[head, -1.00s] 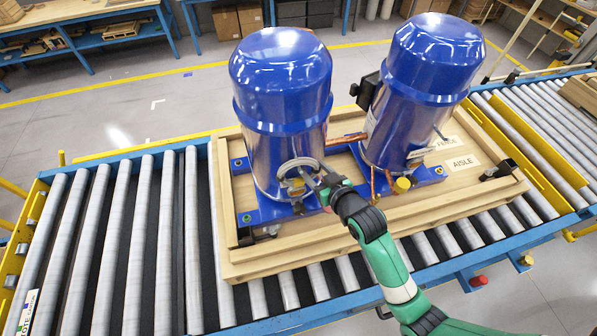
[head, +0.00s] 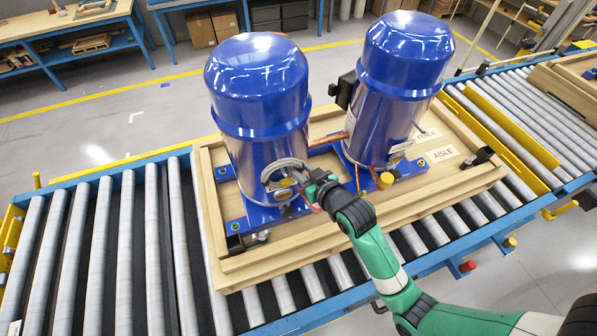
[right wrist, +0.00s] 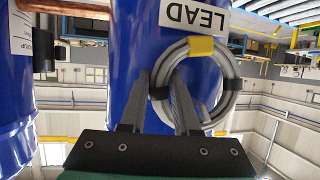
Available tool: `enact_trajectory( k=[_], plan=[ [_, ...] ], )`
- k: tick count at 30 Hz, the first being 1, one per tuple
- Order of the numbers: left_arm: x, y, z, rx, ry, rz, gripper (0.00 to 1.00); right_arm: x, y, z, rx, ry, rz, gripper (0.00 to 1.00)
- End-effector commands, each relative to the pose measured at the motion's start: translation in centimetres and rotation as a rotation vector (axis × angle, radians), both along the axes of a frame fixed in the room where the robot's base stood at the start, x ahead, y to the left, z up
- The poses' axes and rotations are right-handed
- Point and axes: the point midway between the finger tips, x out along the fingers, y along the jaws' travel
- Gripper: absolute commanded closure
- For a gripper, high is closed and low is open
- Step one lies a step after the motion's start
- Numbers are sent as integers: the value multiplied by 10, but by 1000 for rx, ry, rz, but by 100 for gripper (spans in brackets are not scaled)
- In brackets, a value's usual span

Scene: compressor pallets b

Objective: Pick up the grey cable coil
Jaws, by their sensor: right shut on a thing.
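The grey cable coil (head: 285,162) is a ring of cable in front of the left blue compressor (head: 258,90). In the right wrist view the coil (right wrist: 230,92) hangs upright with a yellow band at its top and black ties at its sides. My right gripper (head: 303,180) is at the coil's right side. In the right wrist view its fingers (right wrist: 160,105) are shut on the coil's near strands. I cannot tell whether the coil still touches the compressor. My left gripper is not in view.
A second blue compressor (head: 402,85) stands to the right on the same wooden pallet (head: 330,232). Copper pipes (head: 328,140) run between them. The pallet rests on a roller conveyor (head: 130,235) with blue rails. Another pallet (head: 565,85) is at the far right.

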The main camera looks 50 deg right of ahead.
Motion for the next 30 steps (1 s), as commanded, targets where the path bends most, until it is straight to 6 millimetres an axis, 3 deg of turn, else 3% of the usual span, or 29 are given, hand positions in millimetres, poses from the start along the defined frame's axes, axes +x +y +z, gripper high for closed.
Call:
enact_trajectory(
  k=[1, 3, 8, 15, 21, 30],
  plan=[
    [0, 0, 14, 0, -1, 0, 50, 0, 0, 14, 0, 0, 0, 100],
    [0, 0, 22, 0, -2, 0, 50, 0, 0, 23, 0, -1, 0, 100],
    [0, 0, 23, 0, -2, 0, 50, -35, 12, 15, 0, 3, 0, 100],
    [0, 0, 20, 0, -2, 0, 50, -108, 37, 11, 0, 3, 1, 100],
    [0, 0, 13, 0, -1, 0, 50, -155, 53, 13, 0, 4, 2, 100],
    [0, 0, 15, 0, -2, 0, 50, -171, 58, 15, 1, 0, 0, 100]
  ],
)
